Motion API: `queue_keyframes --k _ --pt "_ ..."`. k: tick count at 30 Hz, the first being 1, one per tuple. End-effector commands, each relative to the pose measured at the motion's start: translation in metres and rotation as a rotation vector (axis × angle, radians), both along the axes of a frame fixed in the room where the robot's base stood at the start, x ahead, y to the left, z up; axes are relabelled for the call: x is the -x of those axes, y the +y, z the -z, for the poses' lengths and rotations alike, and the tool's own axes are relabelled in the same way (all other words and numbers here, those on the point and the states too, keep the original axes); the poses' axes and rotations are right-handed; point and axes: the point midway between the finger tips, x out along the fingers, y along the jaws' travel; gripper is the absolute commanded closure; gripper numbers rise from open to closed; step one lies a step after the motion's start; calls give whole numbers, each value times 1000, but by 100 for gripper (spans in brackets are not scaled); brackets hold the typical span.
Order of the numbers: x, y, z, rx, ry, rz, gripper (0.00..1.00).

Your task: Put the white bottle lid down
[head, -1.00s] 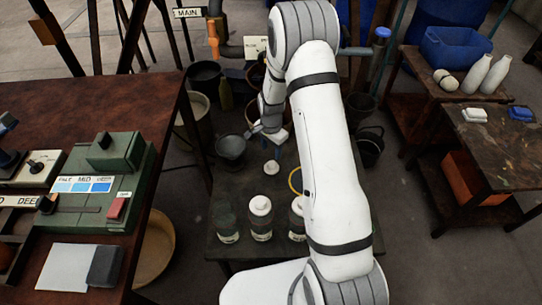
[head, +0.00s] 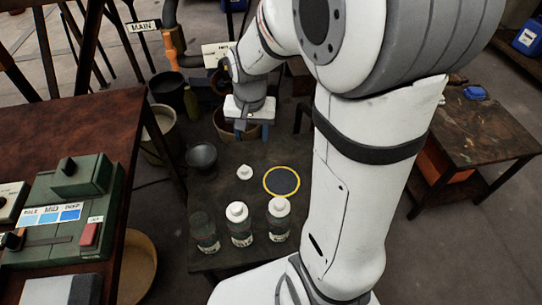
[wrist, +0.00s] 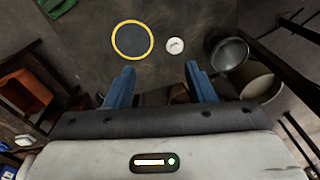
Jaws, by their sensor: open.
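The white bottle lid (head: 244,172) lies on the dark low table (head: 225,253), between a grey metal pot and a yellow ring. It also shows in the wrist view (wrist: 175,45), just right of the ring. My gripper (wrist: 160,78) has two blue fingers spread apart with nothing between them. In the head view my gripper (head: 240,130) is above the far edge of the table, beyond the lid and apart from it. Three bottles stand at the near side of the table: a dark one (head: 204,232), a white-capped one (head: 239,226) and another white-capped one (head: 278,220).
The yellow ring (head: 282,196) marks a bare spot right of the lid. The metal pot (head: 202,158) stands at the left edge. A desk with a green control box (head: 65,215) is at the left. Another table (head: 490,130) stands at the right.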

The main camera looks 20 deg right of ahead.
Motion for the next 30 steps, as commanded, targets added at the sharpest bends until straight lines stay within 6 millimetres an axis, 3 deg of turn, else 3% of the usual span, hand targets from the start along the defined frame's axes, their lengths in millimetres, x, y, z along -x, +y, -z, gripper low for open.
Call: queue_keyframes --k 1,6,13,18,30 --pt "18 0 -13 5 -14 -46 50" --pt "73 0 -40 24 -39 -215 50" --pt "124 0 -52 47 -58 -373 50" --pt "136 -1 -53 52 -61 -411 50" --pt "136 -1 -61 53 -63 -412 50"
